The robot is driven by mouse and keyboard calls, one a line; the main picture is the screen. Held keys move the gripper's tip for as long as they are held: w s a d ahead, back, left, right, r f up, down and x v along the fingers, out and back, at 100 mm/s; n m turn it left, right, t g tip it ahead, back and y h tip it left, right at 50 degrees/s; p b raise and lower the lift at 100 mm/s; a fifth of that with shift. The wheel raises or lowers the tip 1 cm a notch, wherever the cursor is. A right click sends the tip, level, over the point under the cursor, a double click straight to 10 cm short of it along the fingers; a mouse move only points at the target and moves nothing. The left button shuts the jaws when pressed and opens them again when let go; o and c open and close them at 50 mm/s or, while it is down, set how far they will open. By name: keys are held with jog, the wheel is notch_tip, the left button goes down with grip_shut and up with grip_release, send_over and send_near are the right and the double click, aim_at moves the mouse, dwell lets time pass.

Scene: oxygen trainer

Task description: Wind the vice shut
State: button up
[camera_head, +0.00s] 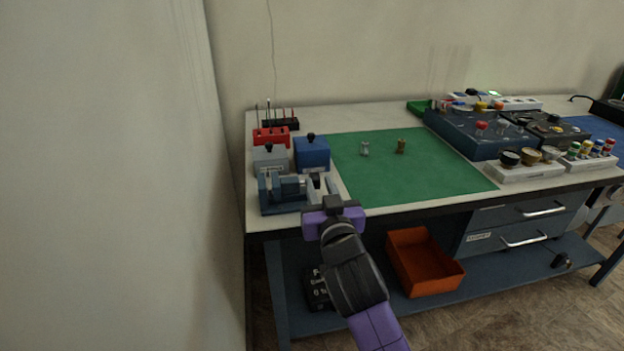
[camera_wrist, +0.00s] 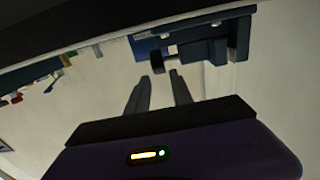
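The blue-grey vice (camera_head: 270,201) stands at the front left corner of the bench. It also shows in the wrist view (camera_wrist: 226,30), at the upper right. A dark knob-like end (camera_wrist: 157,63) on a pale shaft sticks out of it toward my fingers; whether this is the winding handle I cannot tell. My gripper (camera_head: 332,187) is at the bench's front edge, just right of the vice. In the wrist view my gripper (camera_wrist: 163,84) has its two fingers apart with nothing between them. The knob lies just beyond the fingertips. The gap between the vice jaws is not clear.
A grey box (camera_head: 270,160), a blue box (camera_head: 312,154) and a red block (camera_head: 271,136) stand behind the vice. A green mat (camera_head: 410,175) lies to the right with two small fittings on it. An orange bin (camera_head: 424,275) sits on the shelf below. A wall rises at the left.

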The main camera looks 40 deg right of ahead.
aim_at(315, 176)
jog(key=shift+x, duration=2.7)
grip_shut()
